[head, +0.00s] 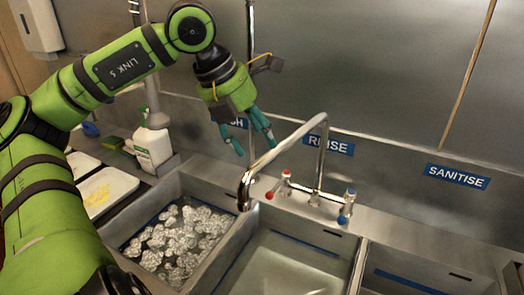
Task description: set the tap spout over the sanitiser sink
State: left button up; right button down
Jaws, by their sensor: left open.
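The chrome tap spout (285,146) rises behind the sinks and arcs left. Its outlet hangs above the wall between the left sink and the middle sink. The sanitiser sink (455,272) is at the lower right, partly cut off by the frame, under the blue SANITISE label (457,177). My left gripper (255,147) is open and empty, with its teal fingers pointing down, just left of the spout in the picture. I see no contact with the spout. My right gripper is out of view.
The left sink holds foamy water (178,243); the middle sink (290,268) stands under the RINSE label. A red tap handle (283,184) and a blue one (347,207) flank the spout base. A white spray bottle (152,148) and trays (105,191) stand left.

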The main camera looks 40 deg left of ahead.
pick_arm(q)
jog(key=p+x, duration=0.1)
jog(key=x, duration=0.2)
jog(key=shift+w+d+f, duration=0.1)
jog(key=shift+w+f, duration=0.05)
jog(key=shift+f, duration=0.05)
jog(key=shift+w+f, duration=0.1)
jog(key=shift+f, duration=0.35)
grip_shut()
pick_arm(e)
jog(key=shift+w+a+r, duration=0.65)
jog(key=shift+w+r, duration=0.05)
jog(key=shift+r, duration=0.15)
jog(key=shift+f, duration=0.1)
